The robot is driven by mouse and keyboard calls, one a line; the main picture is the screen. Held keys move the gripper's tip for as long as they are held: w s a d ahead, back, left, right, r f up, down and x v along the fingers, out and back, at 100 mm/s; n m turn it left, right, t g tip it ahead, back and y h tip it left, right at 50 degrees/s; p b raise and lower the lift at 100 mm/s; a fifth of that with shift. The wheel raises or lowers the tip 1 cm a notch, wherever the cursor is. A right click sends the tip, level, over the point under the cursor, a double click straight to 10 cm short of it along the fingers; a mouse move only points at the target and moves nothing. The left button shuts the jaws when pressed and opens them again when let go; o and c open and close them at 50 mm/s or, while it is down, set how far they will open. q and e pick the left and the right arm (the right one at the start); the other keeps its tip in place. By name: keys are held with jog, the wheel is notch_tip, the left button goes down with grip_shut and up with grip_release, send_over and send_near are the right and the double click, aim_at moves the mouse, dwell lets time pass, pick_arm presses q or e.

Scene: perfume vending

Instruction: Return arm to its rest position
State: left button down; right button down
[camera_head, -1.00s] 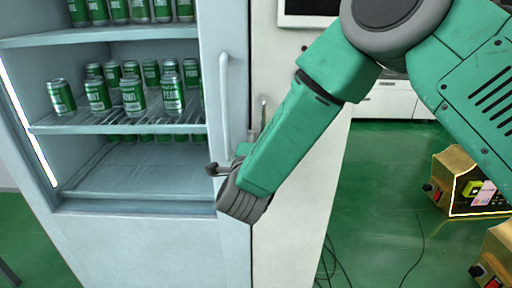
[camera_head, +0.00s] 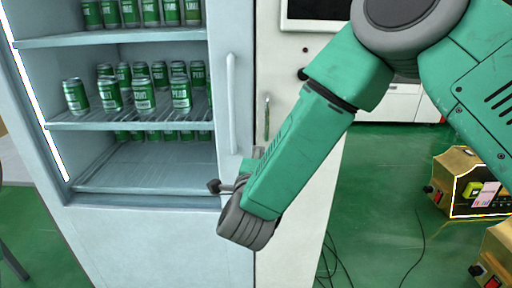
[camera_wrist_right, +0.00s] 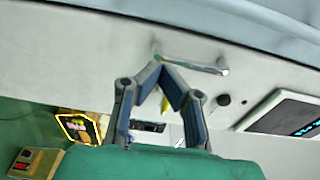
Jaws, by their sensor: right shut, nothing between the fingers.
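My right arm (camera_head: 300,150) reaches in from the upper right and hangs in front of the white panel beside the fridge. Its wrist (camera_head: 248,225) is near the lower part of the fridge door edge. The fingers are mostly hidden behind the arm in the head view. In the right wrist view my right gripper (camera_wrist_right: 159,66) is shut and empty, its fingertips together. They overlap one end of a metal handle (camera_wrist_right: 195,66) on the white panel; I cannot tell if they touch it. My left gripper is not in view.
The fridge (camera_head: 150,240) holds several green cans (camera_head: 143,96) on its shelves and has a long vertical handle (camera_head: 232,105). A screen (camera_head: 312,12) is on the white panel (camera_head: 290,240). Yellow-brown boxes (camera_head: 462,182) stand at right on the open green floor (camera_head: 385,160).

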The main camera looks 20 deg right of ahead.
jog(key=s+d+f+n+g+y, duration=0.2)
jog(key=s+f+n+g+y, duration=0.15)
jog(key=s+f+n, duration=0.65)
jog(key=s+d+f+n+g+y, duration=0.2)
jog(key=s+f+n+g+y, duration=0.3)
jog(key=f, duration=1)
jog(key=s+d+f+n+g, duration=0.2)
jog(key=s, duration=0.5)
jog(key=s+d+f+n+g+h, duration=0.1)
jog(key=s+d+f+n+g, duration=0.2)
jog(key=s, duration=0.5)
jog(key=s+d+f+n+g, duration=0.2)
jog(key=s+d+f+n, duration=0.1)
jog(key=s, duration=0.5)
jog(key=shift+f+h, duration=0.25)
jog(key=shift+h, duration=0.1)
jog(key=shift+d+g, duration=0.25)
jog(key=shift+d, duration=0.05)
